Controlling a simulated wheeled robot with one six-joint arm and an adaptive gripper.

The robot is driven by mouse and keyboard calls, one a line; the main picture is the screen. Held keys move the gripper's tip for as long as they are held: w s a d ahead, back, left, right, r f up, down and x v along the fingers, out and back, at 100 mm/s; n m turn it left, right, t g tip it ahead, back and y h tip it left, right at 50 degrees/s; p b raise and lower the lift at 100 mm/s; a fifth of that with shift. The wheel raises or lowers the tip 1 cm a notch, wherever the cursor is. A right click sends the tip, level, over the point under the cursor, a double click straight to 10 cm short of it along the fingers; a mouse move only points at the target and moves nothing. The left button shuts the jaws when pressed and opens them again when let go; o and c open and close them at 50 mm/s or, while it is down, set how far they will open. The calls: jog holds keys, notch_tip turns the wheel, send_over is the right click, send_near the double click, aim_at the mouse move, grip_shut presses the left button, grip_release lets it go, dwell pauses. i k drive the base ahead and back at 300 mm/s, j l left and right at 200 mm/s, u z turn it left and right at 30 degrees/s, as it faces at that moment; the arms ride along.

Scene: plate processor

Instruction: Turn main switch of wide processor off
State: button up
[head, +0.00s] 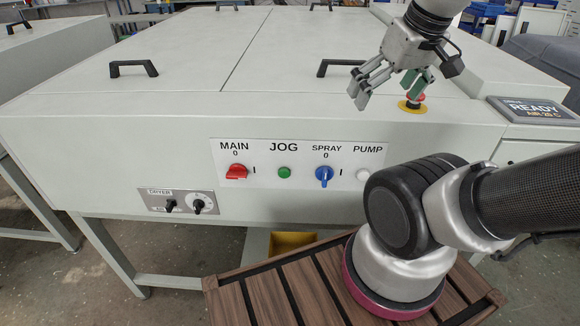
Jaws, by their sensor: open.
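The wide processor (300,120) is a large white machine that fills most of the head view. Its front control panel carries the red main switch (236,172) under the label "MAIN", with marks 0 above and I to the right. The red handle lies roughly sideways, nearer the I mark than the 0. My gripper (373,88) is open and empty, above the front edge of the machine, up and to the right of the main switch and apart from it.
Beside the main switch are a green jog button (284,172), a blue spray switch (324,175) and a white pump button (363,175). Dryer knobs (197,205) sit lower left. A red emergency stop (415,102) is close to my gripper. A display (535,110) reads READY.

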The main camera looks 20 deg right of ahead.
aim_at(237, 172)
jog(key=k+l+u, duration=0.45)
jog(key=k+l, duration=0.2)
jog(key=k, duration=0.1)
